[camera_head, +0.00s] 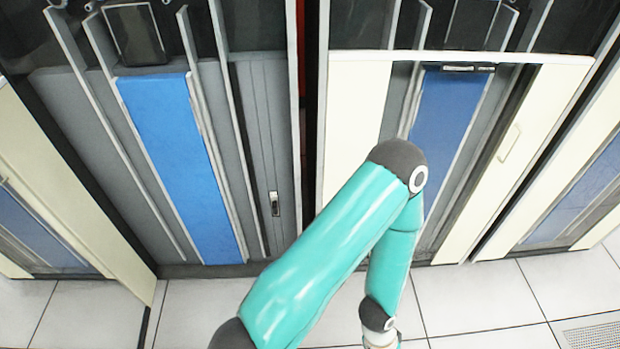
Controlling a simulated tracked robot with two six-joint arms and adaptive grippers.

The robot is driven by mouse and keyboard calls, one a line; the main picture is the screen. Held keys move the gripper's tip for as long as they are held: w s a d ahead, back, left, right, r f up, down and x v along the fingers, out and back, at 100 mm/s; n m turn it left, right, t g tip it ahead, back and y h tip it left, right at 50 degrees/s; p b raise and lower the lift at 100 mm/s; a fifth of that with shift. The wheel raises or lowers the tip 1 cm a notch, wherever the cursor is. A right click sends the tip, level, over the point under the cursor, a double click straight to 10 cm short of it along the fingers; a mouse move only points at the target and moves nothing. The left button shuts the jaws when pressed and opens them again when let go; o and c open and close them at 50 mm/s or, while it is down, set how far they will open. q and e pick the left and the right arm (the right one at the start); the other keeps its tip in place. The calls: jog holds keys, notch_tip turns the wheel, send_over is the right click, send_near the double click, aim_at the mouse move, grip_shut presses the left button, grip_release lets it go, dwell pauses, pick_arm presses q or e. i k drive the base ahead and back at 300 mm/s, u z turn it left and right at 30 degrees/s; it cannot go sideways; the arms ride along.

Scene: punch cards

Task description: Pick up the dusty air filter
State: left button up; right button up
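I cannot make out a dusty air filter in the head view. One of my teal arms rises from the bottom edge, bends at a dark elbow in front of the right cabinet, and drops back to the bottom edge. Its wrist end is cut off by the frame, so its gripper is out of sight. My other arm and gripper do not show.
A tall grey cabinet with a blue panel (178,160) stands at left. A cream-and-grey cabinet with a darker blue panel (450,110) stands at right, partly behind my arm. A cream door (75,190) stands at far left. Pale floor tiles (490,300) look clear; a perforated tile (595,333) lies bottom right.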

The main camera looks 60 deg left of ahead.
aim_at(274, 196)
jog(key=z, duration=0.3)
jog(key=i, duration=0.65)
jog(key=u, duration=2.1)
jog(key=k, duration=0.9)
jog(key=u, duration=0.2)
jog(key=i, duration=0.9)
jog(key=z, duration=0.1)
